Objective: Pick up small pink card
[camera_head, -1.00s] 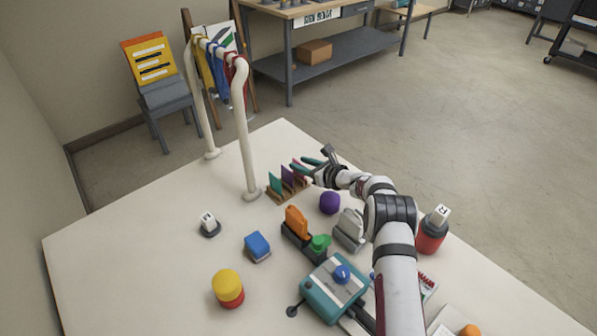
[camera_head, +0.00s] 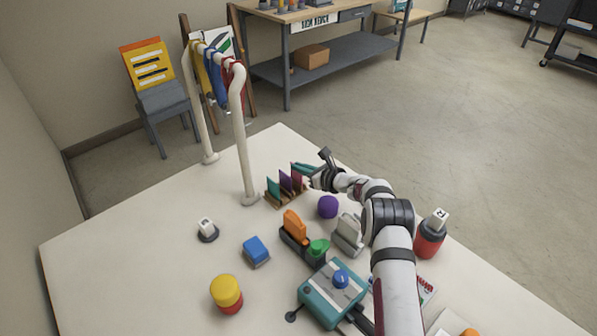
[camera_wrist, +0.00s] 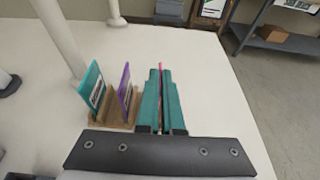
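The small pink card (camera_head: 297,178) is at the right end of a brown wooden card rack (camera_head: 270,199), past a teal card (camera_head: 273,187) and a purple card (camera_head: 285,181). In the head view my gripper (camera_head: 303,170) is at the pink card. In the wrist view my gripper's teal fingers (camera_wrist: 161,98) are close together, with a thin pink edge of the card (camera_wrist: 160,66) showing between their tips. The fingers hide most of the card. I cannot tell whether its bottom is still in the rack.
A white post frame (camera_head: 240,140) stands beside the rack.

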